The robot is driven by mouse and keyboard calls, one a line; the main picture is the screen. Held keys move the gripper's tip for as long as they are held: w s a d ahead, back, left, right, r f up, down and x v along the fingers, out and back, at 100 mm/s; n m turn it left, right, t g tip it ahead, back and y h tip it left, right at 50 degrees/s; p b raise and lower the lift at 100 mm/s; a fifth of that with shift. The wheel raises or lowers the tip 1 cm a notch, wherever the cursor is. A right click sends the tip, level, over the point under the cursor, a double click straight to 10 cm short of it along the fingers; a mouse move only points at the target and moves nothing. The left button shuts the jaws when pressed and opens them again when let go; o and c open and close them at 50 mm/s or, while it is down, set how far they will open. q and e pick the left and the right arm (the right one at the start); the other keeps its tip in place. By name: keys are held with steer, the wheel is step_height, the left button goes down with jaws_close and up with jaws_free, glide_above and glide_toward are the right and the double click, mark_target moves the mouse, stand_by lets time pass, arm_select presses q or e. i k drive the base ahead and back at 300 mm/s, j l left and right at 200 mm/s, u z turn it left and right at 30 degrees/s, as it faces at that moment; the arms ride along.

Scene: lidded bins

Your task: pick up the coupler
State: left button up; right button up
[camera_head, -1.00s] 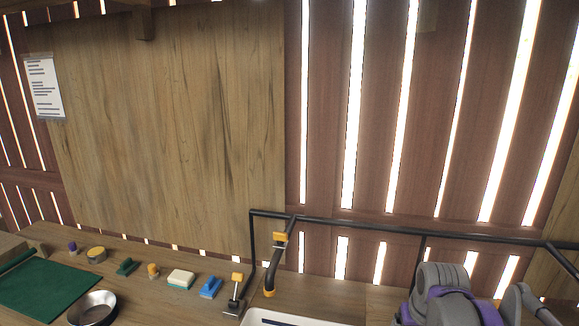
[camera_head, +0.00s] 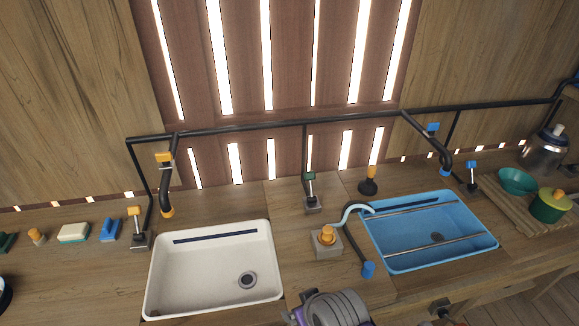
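I cannot tell for certain which part is the coupler. An orange fitting (camera_head: 327,234) sits on a grey block between the two sinks, the closest to a coupler by its look. A pale blue curved tube (camera_head: 352,211) rises beside it, and a dark hose ends in a blue tip (camera_head: 368,269) to its right. Whether these parts are joined is too small to tell. A grey and purple part of my arm shows at the bottom edge. Neither gripper's fingers show in the head view.
A white sink (camera_head: 160,281) is at left and a blue basin (camera_head: 484,243) at right. A black pipe rail (camera_head: 250,127) runs behind them.

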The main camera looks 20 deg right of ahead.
mark_target(327, 236)
steer(key=z, duration=1.25)
